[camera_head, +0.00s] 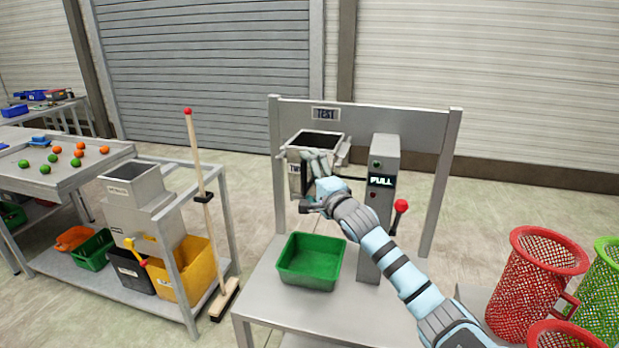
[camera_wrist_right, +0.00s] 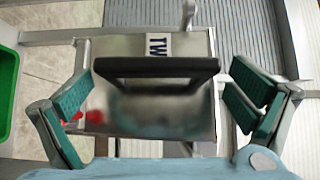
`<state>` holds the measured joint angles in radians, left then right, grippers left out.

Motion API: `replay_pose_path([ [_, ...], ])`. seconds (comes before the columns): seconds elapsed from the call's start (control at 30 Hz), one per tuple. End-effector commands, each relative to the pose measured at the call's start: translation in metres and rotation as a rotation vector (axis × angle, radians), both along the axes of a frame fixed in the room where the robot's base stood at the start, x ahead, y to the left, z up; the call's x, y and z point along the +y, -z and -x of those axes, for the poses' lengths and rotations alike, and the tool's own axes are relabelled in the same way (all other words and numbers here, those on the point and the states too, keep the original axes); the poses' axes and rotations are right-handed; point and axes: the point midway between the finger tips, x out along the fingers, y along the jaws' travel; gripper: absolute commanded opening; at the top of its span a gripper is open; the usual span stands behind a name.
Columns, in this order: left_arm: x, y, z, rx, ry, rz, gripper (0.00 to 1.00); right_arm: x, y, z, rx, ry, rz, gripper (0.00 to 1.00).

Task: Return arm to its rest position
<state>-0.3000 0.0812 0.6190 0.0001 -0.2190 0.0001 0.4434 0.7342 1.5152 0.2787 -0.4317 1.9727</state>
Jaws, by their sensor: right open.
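My right arm reaches in from the lower right of the head view. Its gripper (camera_head: 316,168) is at the front of the open-topped metal hopper (camera_head: 316,141) on the test stand. In the right wrist view the gripper (camera_wrist_right: 162,78) is open, its two green-padded fingers wide apart. A black handle (camera_wrist_right: 156,67) on the hopper's metal face (camera_wrist_right: 160,118) lies across the gap between them, and neither finger appears to press on it. A label that starts with "TW" is above the handle. My left gripper is not in view.
A green bin (camera_head: 311,262) stands on the bench below the hopper. A grey post (camera_head: 384,150) with a "FULL" display and a red-knobbed lever (camera_head: 400,206) stands close to my right arm. Red mesh baskets (camera_head: 532,285) are at right. A broom (camera_head: 200,180) leans at left.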

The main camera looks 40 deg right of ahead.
Motion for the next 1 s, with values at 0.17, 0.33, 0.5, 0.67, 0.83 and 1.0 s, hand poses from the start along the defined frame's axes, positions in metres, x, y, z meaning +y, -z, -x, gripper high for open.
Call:
replay_pose_path([
  [0.17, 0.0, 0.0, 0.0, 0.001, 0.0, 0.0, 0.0, 0.004, 0.0, 0.021, 0.003, -0.001, 0.009, 1.0],
  [0.33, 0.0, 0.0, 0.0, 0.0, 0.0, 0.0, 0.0, 0.012, 0.0, 0.055, 0.003, -0.002, 0.015, 1.0],
  [0.5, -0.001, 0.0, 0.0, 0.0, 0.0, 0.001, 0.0, 0.016, -0.001, 0.072, -0.001, -0.001, 0.009, 1.0],
  [0.67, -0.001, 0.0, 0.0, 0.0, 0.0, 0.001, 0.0, 0.017, -0.002, 0.074, -0.005, -0.001, 0.005, 1.0],
  [0.83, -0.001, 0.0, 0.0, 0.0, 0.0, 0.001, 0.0, 0.022, 0.012, 0.076, 0.03, 0.005, 0.037, 1.0],
  [1.0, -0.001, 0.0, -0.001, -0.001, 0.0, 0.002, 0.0, 0.061, 0.115, 0.115, 0.348, 0.011, 0.334, 1.0],
])
